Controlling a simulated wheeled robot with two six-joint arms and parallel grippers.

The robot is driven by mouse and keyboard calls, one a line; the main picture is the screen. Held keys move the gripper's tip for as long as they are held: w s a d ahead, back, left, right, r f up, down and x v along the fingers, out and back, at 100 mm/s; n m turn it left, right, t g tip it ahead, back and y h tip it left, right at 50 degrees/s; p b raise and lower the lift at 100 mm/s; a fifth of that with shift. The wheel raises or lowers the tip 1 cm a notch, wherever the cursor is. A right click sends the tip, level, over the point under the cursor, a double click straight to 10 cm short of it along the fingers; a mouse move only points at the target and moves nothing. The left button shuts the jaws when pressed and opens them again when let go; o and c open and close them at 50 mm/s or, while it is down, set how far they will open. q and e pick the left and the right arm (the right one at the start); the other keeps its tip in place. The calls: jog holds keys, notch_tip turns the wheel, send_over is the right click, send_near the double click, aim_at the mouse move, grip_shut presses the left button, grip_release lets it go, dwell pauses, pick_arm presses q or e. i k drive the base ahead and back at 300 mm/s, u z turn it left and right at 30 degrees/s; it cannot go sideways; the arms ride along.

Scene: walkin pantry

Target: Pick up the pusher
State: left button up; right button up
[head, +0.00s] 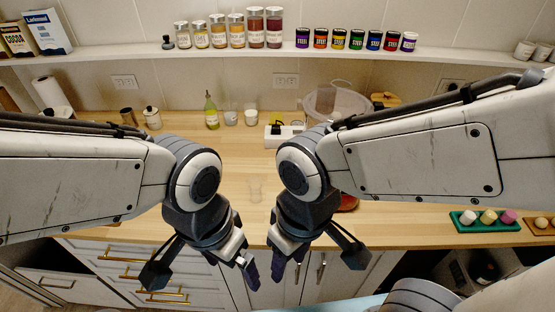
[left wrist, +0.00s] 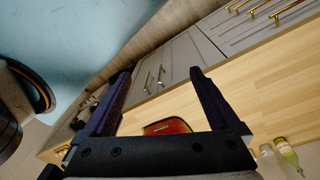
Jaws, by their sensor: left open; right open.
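A small clear, cup-like piece (head: 255,188) stands on the wooden counter between my two arms; it may be the pusher, but I cannot tell for sure. My left gripper (head: 246,266) is open and empty, in front of the counter's front edge and nearer than the clear piece. Its two dark fingers also show apart in the left wrist view (left wrist: 160,76), with nothing between them. My right gripper (head: 288,264) is open and close beside the left one, also at the front edge. I cannot make out the clear piece in the left wrist view.
The counter (head: 140,180) is mostly clear in the middle. A transparent bowl (head: 338,103) stands at the back, a green bottle (head: 211,114) to its left. A red item (left wrist: 167,127) lies on the counter, partly behind my right arm. A green tray (head: 488,226) sits right.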

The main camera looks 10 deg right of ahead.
aim_at(255, 184)
jog(key=k, duration=0.55)
jog(key=u, duration=0.45)
jog(key=i, duration=1.2)
jog(key=z, duration=0.7)
